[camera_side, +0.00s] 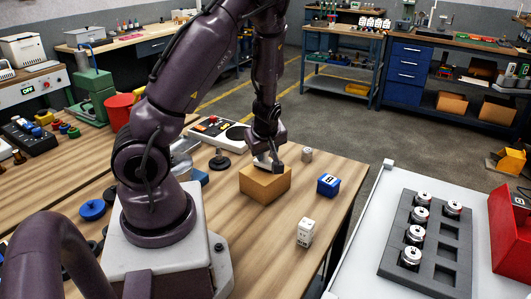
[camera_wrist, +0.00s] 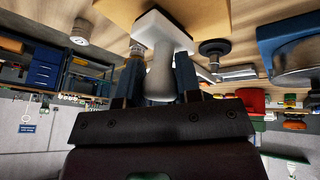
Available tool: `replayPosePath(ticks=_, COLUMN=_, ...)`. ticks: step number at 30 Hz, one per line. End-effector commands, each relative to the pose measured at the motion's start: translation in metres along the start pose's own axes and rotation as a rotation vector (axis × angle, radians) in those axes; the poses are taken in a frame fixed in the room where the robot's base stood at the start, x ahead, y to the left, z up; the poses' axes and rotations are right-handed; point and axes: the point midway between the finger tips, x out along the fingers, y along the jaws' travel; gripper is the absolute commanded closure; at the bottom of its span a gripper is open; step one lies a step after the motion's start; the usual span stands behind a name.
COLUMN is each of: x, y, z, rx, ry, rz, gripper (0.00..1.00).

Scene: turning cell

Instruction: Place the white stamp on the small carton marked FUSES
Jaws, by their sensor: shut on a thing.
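My gripper (camera_side: 268,163) is just over a brown carton (camera_side: 266,188) on the wooden bench, pointing down. It is shut on the white stamp (camera_wrist: 160,72); in the wrist view the fingers (camera_wrist: 158,82) clasp its handle, and its square base faces the carton (camera_wrist: 204,14). In the side view only a little of the white stamp (camera_side: 261,157) shows beside the fingers. I cannot tell whether its base touches the carton's top. I can read no FUSES marking on the carton.
On the bench, a blue box (camera_side: 328,184) and a white marked block (camera_side: 305,232) stand right of the carton. A small pale cylinder (camera_side: 307,155) stands behind it, and a black knobbed piece (camera_side: 219,160) to its left. Bare wood lies in front of the carton.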

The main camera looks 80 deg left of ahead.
Motion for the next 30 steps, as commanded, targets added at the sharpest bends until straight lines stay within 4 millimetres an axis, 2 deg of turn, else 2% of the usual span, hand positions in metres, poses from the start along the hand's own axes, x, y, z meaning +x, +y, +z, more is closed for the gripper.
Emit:
replayPosePath(ticks=3, x=0.006, y=-0.001, z=0.003, rx=-0.002, ry=-0.001, rz=0.001, gripper=0.93)
replayPosePath(ticks=13, x=0.009, y=-0.001, z=0.004, rx=-0.001, ry=-0.001, rz=0.001, gripper=0.93)
replayPosePath(ticks=14, x=0.008, y=-0.001, z=0.004, rx=-0.001, ry=-0.001, rz=0.002, gripper=0.61)
replayPosePath(ticks=16, x=0.008, y=-0.001, z=0.004, rx=-0.001, ry=-0.001, rz=0.002, gripper=0.45)
replayPosePath(ticks=17, x=0.008, y=-0.001, z=0.004, rx=-0.001, ry=-0.001, rz=0.002, gripper=0.43)
replayPosePath(ticks=26, x=0.006, y=-0.001, z=0.003, rx=-0.001, ry=-0.001, rz=0.003, gripper=0.43)
replayPosePath(ticks=30, x=-0.005, y=0.0, z=0.003, rx=0.002, ry=0.0, rz=0.005, gripper=0.43)
